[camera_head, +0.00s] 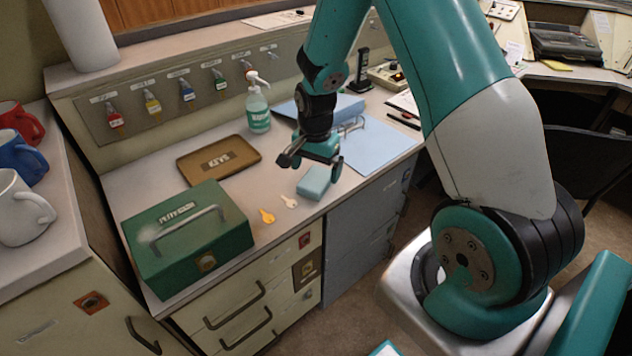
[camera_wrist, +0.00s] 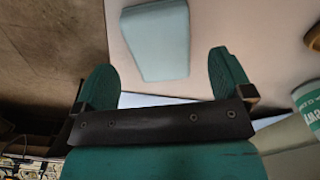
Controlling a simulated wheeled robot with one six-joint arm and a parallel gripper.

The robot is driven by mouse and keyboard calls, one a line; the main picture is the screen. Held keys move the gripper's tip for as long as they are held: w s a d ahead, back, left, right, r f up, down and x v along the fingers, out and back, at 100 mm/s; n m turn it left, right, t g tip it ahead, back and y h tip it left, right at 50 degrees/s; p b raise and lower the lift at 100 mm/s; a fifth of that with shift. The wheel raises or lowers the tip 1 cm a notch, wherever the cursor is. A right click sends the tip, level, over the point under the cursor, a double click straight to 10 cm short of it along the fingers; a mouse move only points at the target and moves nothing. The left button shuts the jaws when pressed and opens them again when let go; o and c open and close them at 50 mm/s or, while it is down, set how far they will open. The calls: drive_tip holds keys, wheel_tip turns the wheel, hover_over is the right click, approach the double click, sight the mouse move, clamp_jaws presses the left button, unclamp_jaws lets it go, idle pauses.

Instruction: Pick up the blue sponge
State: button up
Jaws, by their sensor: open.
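The blue sponge (camera_head: 314,183) is a small light-blue block lying on the desk top near its front edge. My gripper (camera_head: 310,162) is above it in the head view, with its jaws open and empty. In the wrist view the sponge (camera_wrist: 154,40) lies beyond the two teal fingertips of my gripper (camera_wrist: 166,75), roughly between their lines and a little to the left. The fingers do not appear to touch it.
A green cash box (camera_head: 187,238), a brown key tray (camera_head: 218,158) and a pump bottle (camera_head: 258,108) stand further left and back. A blue binder (camera_head: 372,143) lies behind, to the right.

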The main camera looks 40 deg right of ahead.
sight(316, 178)
drive_tip(key=shift+f, duration=2)
drive_tip(key=c, duration=1.1)
drive_tip(key=shift+o, duration=0.2)
drive_tip(key=shift+r, duration=0.1)
wheel_tip(316, 178, up, 20)
drive_tip(key=shift+p, duration=0.4)
